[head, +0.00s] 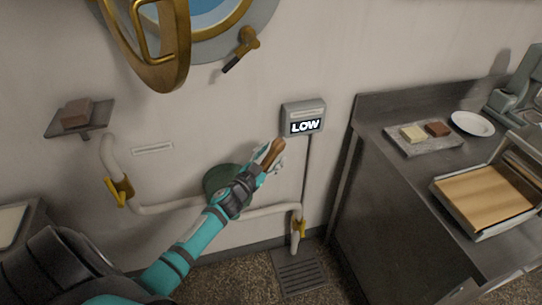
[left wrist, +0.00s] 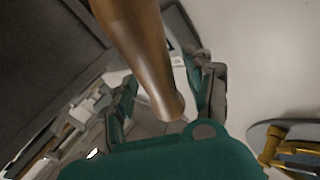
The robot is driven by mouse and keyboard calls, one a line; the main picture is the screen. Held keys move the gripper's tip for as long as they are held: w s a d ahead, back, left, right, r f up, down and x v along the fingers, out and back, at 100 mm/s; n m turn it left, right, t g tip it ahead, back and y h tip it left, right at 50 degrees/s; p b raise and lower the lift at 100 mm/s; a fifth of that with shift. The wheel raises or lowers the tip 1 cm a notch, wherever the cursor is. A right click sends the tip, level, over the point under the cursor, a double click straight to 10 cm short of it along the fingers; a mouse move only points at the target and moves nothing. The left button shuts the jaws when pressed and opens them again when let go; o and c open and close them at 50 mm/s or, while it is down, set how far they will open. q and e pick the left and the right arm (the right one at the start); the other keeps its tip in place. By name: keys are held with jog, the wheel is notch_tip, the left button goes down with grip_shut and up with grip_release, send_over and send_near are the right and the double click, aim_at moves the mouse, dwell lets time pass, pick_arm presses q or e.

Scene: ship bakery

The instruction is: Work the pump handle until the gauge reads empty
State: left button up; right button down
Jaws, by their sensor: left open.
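The pump handle (head: 264,156) is a brown wooden grip sticking up in front of the wall in the head view. The pump body (head: 217,179) is partly hidden behind my left arm in the head view. My left gripper (head: 270,160) is open at the handle, with the handle seemingly between its fingers; I cannot tell whether they touch it. My right gripper is not in view.
White pipes with yellow valve levers (head: 118,191) run along the wall. An open brass porthole cover (head: 168,68) hangs above left. A steel counter (head: 375,121) with a board, a plate and a tray stands at right. A floor grate (head: 299,271) lies below.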

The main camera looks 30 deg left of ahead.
pick_arm(q)
jog(key=c, duration=1)
grip_shut()
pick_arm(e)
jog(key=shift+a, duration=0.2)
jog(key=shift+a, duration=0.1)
